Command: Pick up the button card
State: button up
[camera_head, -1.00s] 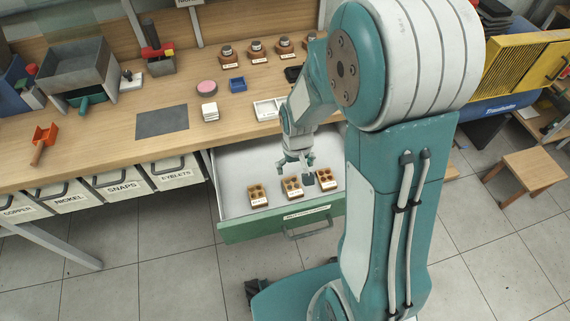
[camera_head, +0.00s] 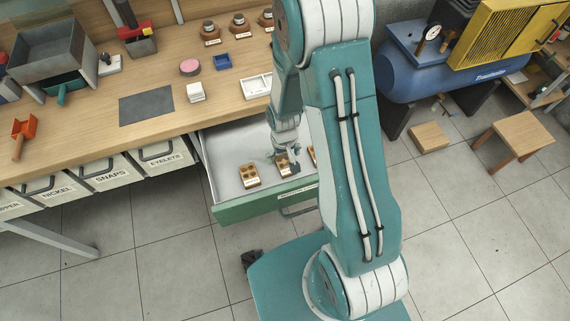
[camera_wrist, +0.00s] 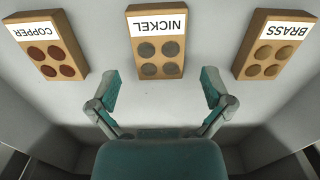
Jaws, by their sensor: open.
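Three tan button cards lie in the open drawer (camera_head: 232,178), each with several round buttons and a white label. In the wrist view the NICKEL card (camera_wrist: 158,48), with grey buttons, is in the middle. The COPPER card (camera_wrist: 46,49), with dark red buttons, is on the left, and the BRASS card (camera_wrist: 275,46), with gold buttons, is on the right. My gripper (camera_wrist: 160,88) is open and empty, its fingers apart on either side of the NICKEL card's line. In the head view my gripper (camera_head: 284,158) is over the middle card, which it partly hides; my arm covers much of the right card.
The drawer walls surround the cards, with bare floor at the drawer's left. A blue compressor (camera_head: 430,80) stands at right.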

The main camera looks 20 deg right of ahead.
jog(key=shift+f, duration=1.25)
jog(key=c, duration=1.1)
